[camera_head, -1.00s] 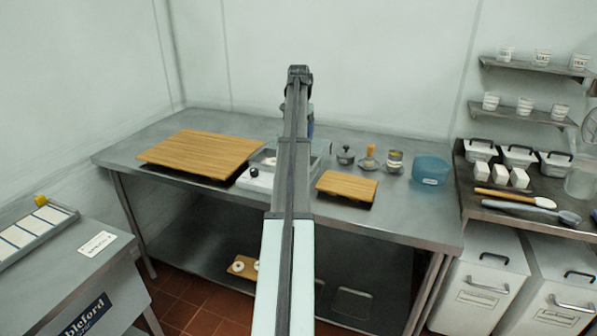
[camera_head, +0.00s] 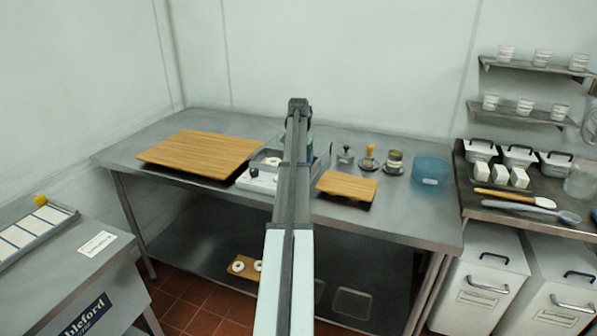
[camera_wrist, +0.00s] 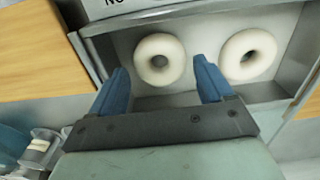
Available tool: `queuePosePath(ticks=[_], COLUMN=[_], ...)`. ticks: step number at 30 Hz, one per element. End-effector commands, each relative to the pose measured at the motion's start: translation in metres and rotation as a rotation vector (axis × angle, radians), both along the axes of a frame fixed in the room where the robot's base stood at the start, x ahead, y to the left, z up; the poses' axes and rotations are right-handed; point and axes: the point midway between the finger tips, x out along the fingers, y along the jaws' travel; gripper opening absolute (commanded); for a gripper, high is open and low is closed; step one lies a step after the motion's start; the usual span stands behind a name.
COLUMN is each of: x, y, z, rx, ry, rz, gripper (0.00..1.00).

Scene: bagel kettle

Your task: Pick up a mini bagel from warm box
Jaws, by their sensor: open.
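I cannot tell how high the fingertips are above the bagels. The head view mostly hides the gripper behind the arm.
A large wooden board (camera_head: 200,152) lies left of the box, and a smaller board (camera_head: 347,185) lies right. Small pots, a stamp-like tool (camera_head: 368,160) and a blue tub (camera_head: 431,170) stand farther right. A lower-shelf board (camera_head: 243,268) holds two pale rings.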

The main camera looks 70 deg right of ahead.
Motion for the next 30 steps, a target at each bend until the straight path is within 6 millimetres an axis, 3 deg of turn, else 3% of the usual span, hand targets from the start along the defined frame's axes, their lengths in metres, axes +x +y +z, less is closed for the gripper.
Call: queuePosePath(ticks=[6,13,24,30], x=[0.000,0.000,0.000,0.000], y=[0.001,0.000,0.000,0.000], z=[-0.024,-0.025,-0.024,-0.024], rx=[0.000,-0.001,-0.001,-0.001], ry=[0.000,0.000,0.000,0.000], rz=[0.000,0.000,0.000,0.000], gripper=[0.80,0.79,0.44,0.43])
